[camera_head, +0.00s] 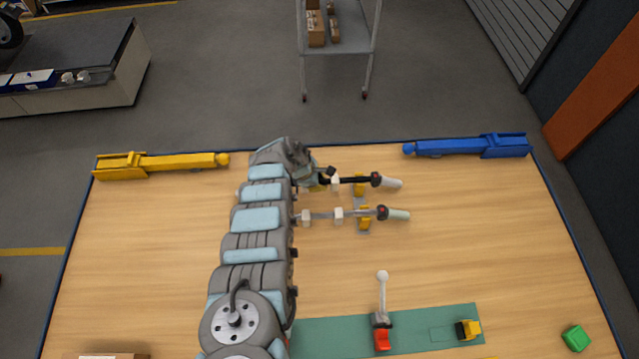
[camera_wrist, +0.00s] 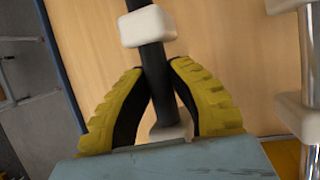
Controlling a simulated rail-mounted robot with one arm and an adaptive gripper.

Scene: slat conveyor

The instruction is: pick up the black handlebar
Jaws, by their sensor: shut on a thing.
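The black handlebar (camera_head: 350,180) lies across a yellow stand (camera_head: 359,190) near the far side of the table, with a black and grey grip at its right end. My gripper (camera_head: 322,180) is at its left part, where my arm hides some of it. In the wrist view, the yellow fingers of my gripper (camera_wrist: 155,76) are shut around the black bar (camera_wrist: 153,62), between two white blocks. A silver handlebar (camera_head: 350,214) lies parallel, nearer, and also shows in the wrist view (camera_wrist: 306,60). I cannot tell whether the black bar is lifted.
A yellow clamp-like arm (camera_head: 160,162) lies at the far left and a blue one (camera_head: 465,147) at the far right. Nearer are a green mat (camera_head: 335,338), an upright lever (camera_head: 382,300) and a green block (camera_head: 576,338). The wooden table (camera_head: 500,230) is clear at right.

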